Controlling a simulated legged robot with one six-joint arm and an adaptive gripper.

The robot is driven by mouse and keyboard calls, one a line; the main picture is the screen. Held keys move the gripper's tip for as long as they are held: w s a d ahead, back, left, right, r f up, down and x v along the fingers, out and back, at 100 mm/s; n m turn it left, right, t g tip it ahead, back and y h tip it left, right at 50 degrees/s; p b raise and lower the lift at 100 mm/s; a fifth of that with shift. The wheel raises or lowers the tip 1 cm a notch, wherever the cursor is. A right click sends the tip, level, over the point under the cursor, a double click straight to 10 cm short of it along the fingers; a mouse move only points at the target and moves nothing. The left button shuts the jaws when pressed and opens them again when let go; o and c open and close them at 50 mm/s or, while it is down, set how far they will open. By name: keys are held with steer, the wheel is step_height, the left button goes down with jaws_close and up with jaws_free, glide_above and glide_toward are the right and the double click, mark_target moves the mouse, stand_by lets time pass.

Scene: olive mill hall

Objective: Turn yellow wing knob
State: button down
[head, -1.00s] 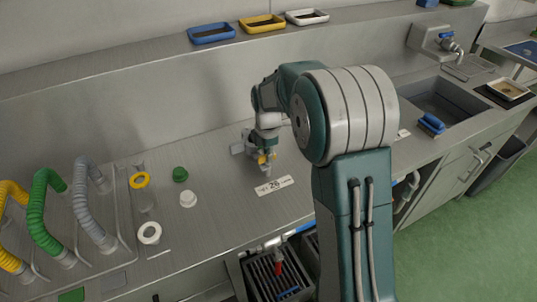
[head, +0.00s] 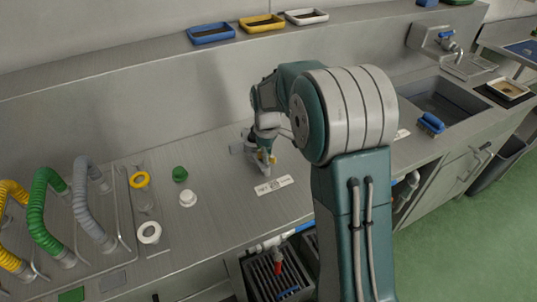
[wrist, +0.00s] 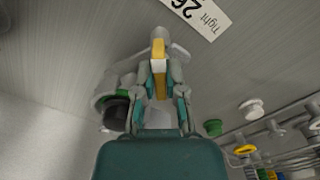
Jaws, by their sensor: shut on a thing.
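The yellow wing knob (wrist: 159,78) sits between the two fingers of my gripper (wrist: 160,90) in the wrist view, with its wing edge-on and pale at the near tip. My gripper is shut on it. The knob belongs to a grey fitting (wrist: 112,85) on the steel counter, with a dark round part beside the fingers. In the head view, my gripper (head: 266,162) is at this fitting (head: 245,147), and only a small bit of yellow shows there. The rest of the knob is hidden by my fingers and wrist.
A white label (head: 274,185) reading "26" lies in front of the fitting. A green cap (head: 180,173), a white cap (head: 188,198) and several coloured hoses (head: 46,215) stand left. Trays (head: 211,34) line the back ledge. A sink (head: 440,103) is at right.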

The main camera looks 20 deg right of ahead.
steer(key=m, duration=0.6)
steer(key=shift+w+a, duration=0.1)
steer(key=shift+a, duration=0.1)
steer(key=m, duration=0.6)
steer(key=shift+m, duration=0.4)
steer(key=m, duration=1.2)
steer(key=shift+d+m, duration=0.1)
steer(key=shift+m, duration=0.3)
steer(key=c, duration=0.7)
jaws_free()
steer(key=shift+w+f, duration=0.1)
